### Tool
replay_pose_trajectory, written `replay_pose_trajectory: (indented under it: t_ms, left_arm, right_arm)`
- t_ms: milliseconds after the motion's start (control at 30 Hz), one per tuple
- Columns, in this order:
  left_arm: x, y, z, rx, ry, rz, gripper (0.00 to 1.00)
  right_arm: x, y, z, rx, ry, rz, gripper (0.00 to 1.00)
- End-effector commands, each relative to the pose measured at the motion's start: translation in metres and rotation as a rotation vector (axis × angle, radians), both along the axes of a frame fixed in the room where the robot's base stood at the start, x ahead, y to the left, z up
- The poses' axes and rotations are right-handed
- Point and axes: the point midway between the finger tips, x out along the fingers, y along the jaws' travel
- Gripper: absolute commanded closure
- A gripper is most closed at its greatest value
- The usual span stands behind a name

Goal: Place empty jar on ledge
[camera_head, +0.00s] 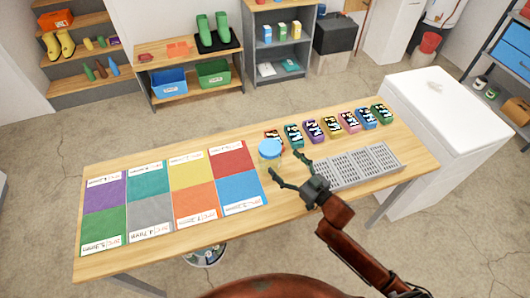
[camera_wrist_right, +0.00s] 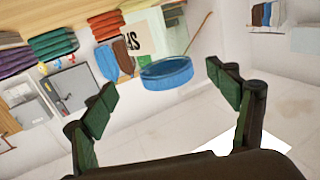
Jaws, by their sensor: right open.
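A jar with a round blue lid (camera_head: 270,149) stands on the wooden table (camera_head: 290,212), near the middle of its far side. Its body under the lid is mostly hidden from above. My right gripper (camera_head: 286,163) is open, with its fingers spread just to the near right of the jar. In the right wrist view, the blue lid (camera_wrist_right: 166,73) shows between and beyond the open fingertips (camera_wrist_right: 161,78); no grip on it is visible. I cannot tell which surface is the ledge. My left gripper is not in view.
Coloured labelled mats (camera_head: 195,203) cover the table's left part. A grey slotted tray (camera_head: 357,166) lies right of my gripper, and a row of several small coloured packs (camera_head: 332,125) stands behind it. A white cabinet (camera_head: 440,105) stands right of the table. Shelves (camera_head: 190,85) stand behind.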

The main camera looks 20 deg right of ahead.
Motion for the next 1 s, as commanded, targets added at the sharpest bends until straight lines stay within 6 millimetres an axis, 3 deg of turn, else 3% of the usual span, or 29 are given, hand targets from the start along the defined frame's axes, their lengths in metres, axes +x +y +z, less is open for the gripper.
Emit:
replay_pose_trajectory:
  t_ms: [133,400,500,700,933,1000]
  left_arm:
    - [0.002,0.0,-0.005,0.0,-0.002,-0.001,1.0]
    - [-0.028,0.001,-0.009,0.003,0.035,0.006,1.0]
    - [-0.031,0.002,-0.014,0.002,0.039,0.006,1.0]
    - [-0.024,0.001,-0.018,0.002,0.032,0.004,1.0]
    - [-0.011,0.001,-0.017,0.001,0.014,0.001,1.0]
    - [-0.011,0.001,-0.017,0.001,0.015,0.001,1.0]
  right_arm:
    - [0.01,0.008,0.002,0.007,-0.015,0.016,0.19]
    - [0.037,0.019,0.007,0.005,-0.016,0.012,0.19]
    - [0.05,0.028,0.008,0.006,-0.014,0.012,0.19]
    - [0.068,0.036,0.008,0.004,-0.011,0.011,0.19]
    - [0.07,0.038,0.009,0.005,-0.011,0.013,0.19]
    - [0.07,0.038,0.009,0.005,-0.011,0.013,0.23]
